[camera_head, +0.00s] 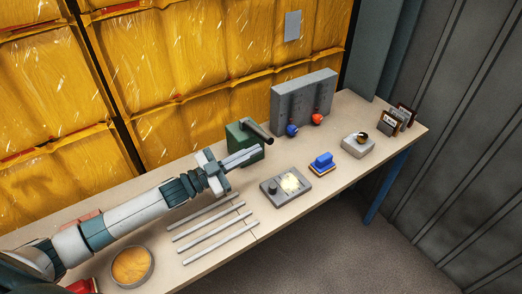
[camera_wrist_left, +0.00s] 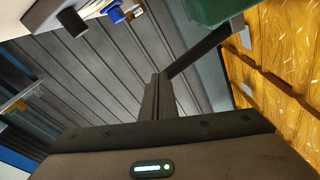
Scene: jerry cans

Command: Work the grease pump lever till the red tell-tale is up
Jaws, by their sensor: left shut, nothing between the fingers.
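The grease pump is a green box (camera_head: 238,137) at the back of the bench, with a dark grey lever (camera_head: 258,131) slanting down to the right from its top. In the left wrist view the green body (camera_wrist_left: 212,10) is at the top and the dark lever (camera_wrist_left: 200,52) runs down toward my fingers. My left gripper (camera_head: 258,150) is shut and empty, its fingertips close beside the lever's free end; I cannot tell if they touch. The left wrist view also shows the closed fingers (camera_wrist_left: 158,97). I see no red tell-tale. My right gripper is not in view.
Several pale rods (camera_head: 208,228) lie in front of the pump. A grey box with a knob and dial (camera_head: 286,186), a blue-handled brush (camera_head: 322,163) and a grey panel with blue and red knobs (camera_head: 303,100) stand to the right. A round dish (camera_head: 152,266) is at lower left.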

